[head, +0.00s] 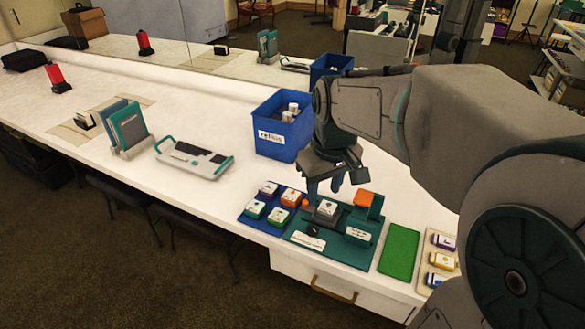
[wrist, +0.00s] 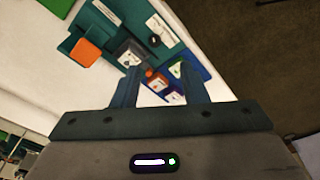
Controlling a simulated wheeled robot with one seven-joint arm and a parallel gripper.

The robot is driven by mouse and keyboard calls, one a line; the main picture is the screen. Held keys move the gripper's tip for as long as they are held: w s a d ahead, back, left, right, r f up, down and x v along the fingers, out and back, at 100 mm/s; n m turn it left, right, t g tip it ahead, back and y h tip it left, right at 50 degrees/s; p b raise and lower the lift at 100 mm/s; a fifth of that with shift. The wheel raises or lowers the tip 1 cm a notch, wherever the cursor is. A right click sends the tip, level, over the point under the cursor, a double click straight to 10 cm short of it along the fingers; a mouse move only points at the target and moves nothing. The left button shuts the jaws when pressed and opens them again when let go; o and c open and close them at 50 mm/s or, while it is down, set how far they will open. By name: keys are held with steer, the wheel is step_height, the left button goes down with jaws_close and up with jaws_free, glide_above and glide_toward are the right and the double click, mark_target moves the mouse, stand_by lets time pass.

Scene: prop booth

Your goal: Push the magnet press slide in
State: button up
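The magnet press has a flat teal base (head: 300,238) on the counter, with a raised teal part topped by an orange block (head: 363,198). A grey block with a white top (head: 326,208) sits on the base, with a black knob (head: 313,230) in front of it. I take these to be the slide and its handle. In the wrist view the orange block (wrist: 86,52), grey block (wrist: 129,56) and knob (wrist: 154,40) also show. My gripper (head: 338,182) hangs above and behind the press. Its fingers (wrist: 158,78) are apart, with nothing held between them.
A blue tray (head: 262,226) with several coloured blocks adjoins the press on the left. A green mat (head: 399,252) and a tan tray (head: 427,262) lie on the right. A blue bin (head: 278,144) stands behind. The counter's front edge is close to the press.

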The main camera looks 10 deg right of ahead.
mark_target(306, 202)
steer(key=w+f+n+g+b, duration=0.1)
steer(key=w+f+n+b, duration=0.15)
steer(key=w, duration=0.55)
steer(key=w+f+n+g+b, duration=0.1)
steer(key=w+f+n, duration=0.25)
steer(key=w, duration=0.55)
steer(key=f, duration=1.4)
steer(key=shift+s+b, duration=0.3)
steer(key=shift+d, duration=0.15)
jaws_close()
